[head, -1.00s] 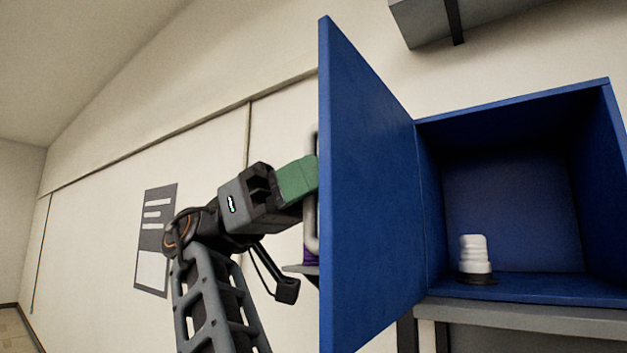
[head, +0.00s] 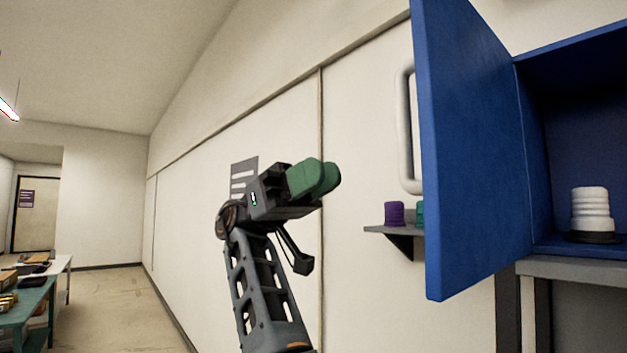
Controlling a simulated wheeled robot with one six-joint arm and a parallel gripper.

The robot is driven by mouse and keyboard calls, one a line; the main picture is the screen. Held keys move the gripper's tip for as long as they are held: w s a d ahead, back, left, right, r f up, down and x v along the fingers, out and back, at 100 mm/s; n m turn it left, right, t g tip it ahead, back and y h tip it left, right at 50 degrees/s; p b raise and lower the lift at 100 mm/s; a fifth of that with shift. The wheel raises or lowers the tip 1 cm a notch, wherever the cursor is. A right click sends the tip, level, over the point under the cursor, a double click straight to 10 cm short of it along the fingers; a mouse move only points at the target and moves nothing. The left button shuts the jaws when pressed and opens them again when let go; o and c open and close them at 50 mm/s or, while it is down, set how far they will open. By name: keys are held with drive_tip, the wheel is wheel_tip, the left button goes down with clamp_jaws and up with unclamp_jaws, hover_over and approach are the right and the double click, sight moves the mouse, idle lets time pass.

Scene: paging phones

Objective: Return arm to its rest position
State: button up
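My gripper (head: 325,178) has green fingers and is raised in the middle of the head view, in front of the pale wall. Its two fingers overlap in this view, so the gap between them does not show clearly. I see nothing held in it. It is apart from the blue cabinet door (head: 465,150), which stands open to its right. The door's white handle (head: 406,130) is free of my gripper. My arm (head: 262,290) rises from the bottom of the picture, bent at the top.
The open blue cabinet (head: 570,80) holds a white ribbed object (head: 592,210) on a dark base. A small wall shelf (head: 385,231) carries a purple item (head: 394,213) and a teal one partly hidden by the door. Cluttered tables (head: 40,300) stand far left. Floor between is clear.

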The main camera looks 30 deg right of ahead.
drive_tip(key=shift+w+a+f, duration=0.1)
drive_tip(key=shift+w+f, duration=0.05)
drive_tip(key=shift+w, duration=0.2)
idle(0.4)
